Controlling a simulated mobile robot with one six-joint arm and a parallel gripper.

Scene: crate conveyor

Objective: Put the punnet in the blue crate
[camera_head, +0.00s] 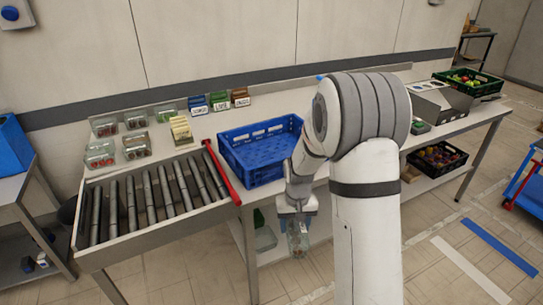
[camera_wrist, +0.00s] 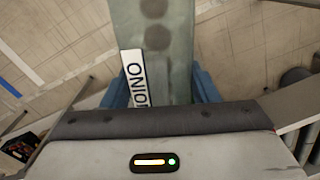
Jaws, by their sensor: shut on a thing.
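My gripper (camera_head: 297,216) is shut on a clear punnet (camera_head: 298,241), which hangs below it in front of the table's front edge. In the wrist view the punnet (camera_wrist: 152,25) stands between the blue fingers of my gripper (camera_wrist: 165,85). A white label on it seems to read "ONION", and dark round shapes show through its greenish wall. The blue crate (camera_head: 236,164) sits on the table behind and left of my gripper, apart from the punnet. The part of the crate's inside that I see is empty; my arm hides its right end.
A roller conveyor (camera_head: 150,203) with a red end bar (camera_head: 221,172) lies left of the crate. Several filled clear punnets (camera_head: 100,152) and small labelled boxes (camera_head: 220,100) stand behind it. A produce crate (camera_head: 468,82) stands at the far right. Floor is clear in front.

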